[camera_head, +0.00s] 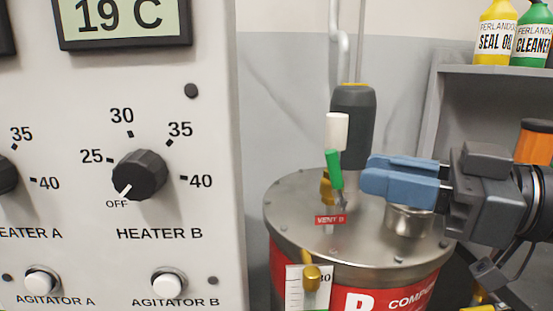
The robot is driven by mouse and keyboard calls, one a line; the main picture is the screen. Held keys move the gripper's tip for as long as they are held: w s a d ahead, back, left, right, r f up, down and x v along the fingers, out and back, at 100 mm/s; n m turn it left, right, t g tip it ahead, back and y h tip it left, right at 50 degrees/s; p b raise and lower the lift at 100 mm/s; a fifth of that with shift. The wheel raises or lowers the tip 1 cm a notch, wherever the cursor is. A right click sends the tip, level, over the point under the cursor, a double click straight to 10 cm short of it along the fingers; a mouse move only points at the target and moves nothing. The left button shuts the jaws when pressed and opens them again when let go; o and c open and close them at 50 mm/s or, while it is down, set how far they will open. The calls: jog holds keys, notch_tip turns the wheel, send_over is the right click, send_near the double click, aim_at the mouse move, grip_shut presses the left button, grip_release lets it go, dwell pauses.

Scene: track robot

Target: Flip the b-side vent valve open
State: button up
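The b-side vent valve has a green handle (334,170) and a brass body, with a red VENT B label (330,219) below it. It stands on the metal lid (290,205) of drum B. The handle points up, leaning slightly left at its top. My gripper (367,175) comes in from the right, with its blue fingers pointing left. The fingers lie together with no clear gap and nothing visible between them. Their tips are just right of the green handle and look apart from it; the depth between them is hard to tell.
A dark grey cylinder (353,125) and a white cylinder (337,130) stand behind and above the handle. A metal cup-like fitting (408,221) is on the lid under my gripper. The control panel (215,120) fills the left. Bottles stand on a shelf (490,70) at right.

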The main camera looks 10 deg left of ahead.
aim_at(336, 177)
jog(key=x, duration=0.8)
jog(key=shift+a+p, duration=0.2)
jog(key=shift+p, duration=0.2)
jog(key=shift+r, duration=0.1)
grip_shut()
